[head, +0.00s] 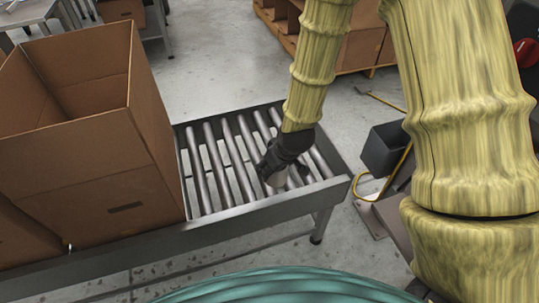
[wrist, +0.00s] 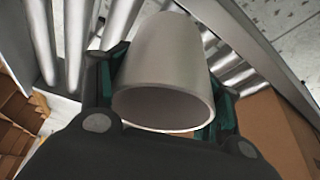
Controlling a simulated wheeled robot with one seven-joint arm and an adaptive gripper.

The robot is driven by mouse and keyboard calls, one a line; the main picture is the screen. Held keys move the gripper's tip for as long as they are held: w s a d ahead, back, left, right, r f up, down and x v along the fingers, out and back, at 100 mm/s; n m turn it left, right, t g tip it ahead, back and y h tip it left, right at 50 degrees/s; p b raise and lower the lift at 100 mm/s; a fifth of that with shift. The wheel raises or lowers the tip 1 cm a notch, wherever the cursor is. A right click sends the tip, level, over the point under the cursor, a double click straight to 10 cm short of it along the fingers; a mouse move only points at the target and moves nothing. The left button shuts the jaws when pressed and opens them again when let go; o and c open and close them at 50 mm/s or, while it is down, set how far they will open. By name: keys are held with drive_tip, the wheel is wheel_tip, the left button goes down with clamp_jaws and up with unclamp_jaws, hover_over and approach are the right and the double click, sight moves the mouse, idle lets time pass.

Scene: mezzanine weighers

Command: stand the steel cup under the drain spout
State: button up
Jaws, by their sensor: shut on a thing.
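My gripper (head: 272,168) is over the right end of the roller conveyor, its dark fingers closed on the steel cup (head: 279,180). In the head view only a small pale part of the cup shows below the fingers. In the wrist view the cup (wrist: 165,65) is a plain grey tapered cup between the two fingers, its open rim facing the camera. Teal finger pads show on both sides of it. I cannot tell whether the cup touches the rollers. I cannot make out the drain spout for certain in either view.
The roller conveyor (head: 262,204) runs left from under my gripper. A large open cardboard box (head: 90,175) stands on its left part. Right of its end are a dark grey bin (head: 385,149) and a bent yellow pipe (head: 361,190). Wooden shelving (head: 362,50) stands behind.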

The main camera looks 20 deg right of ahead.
drive_tip(key=shift+s+f+n+y+b, duration=0.15)
drive_tip(key=shift+f+n+b, duration=0.1)
drive_tip(key=shift+f+b, duration=0.55)
drive_tip(key=shift+s+f+n+y+b, duration=0.15)
drive_tip(key=shift+f+n+b, duration=0.1)
drive_tip(key=shift+f+b, duration=0.55)
drive_tip(key=w+d, duration=0.1)
drive_tip(key=w, duration=0.4)
drive_tip(key=w+d+f+b, duration=0.1)
drive_tip(key=w+d, duration=0.1)
drive_tip(key=w, duration=0.3)
drive_tip(key=w+d, duration=0.1)
drive_tip(key=w, duration=0.4)
drive_tip(key=shift+w+d+f, duration=0.15)
drive_tip(key=shift+w+f, duration=0.05)
drive_tip(key=shift+f+b, duration=0.7)
drive_tip(key=shift+f, duration=1.1)
drive_tip(key=shift+r, duration=0.1)
drive_tip(key=o, duration=1.2)
drive_tip(key=shift+c, duration=0.2)
drive_tip(key=shift+o, duration=0.3)
drive_tip(key=p+v, duration=0.2)
drive_tip(key=v, duration=1)
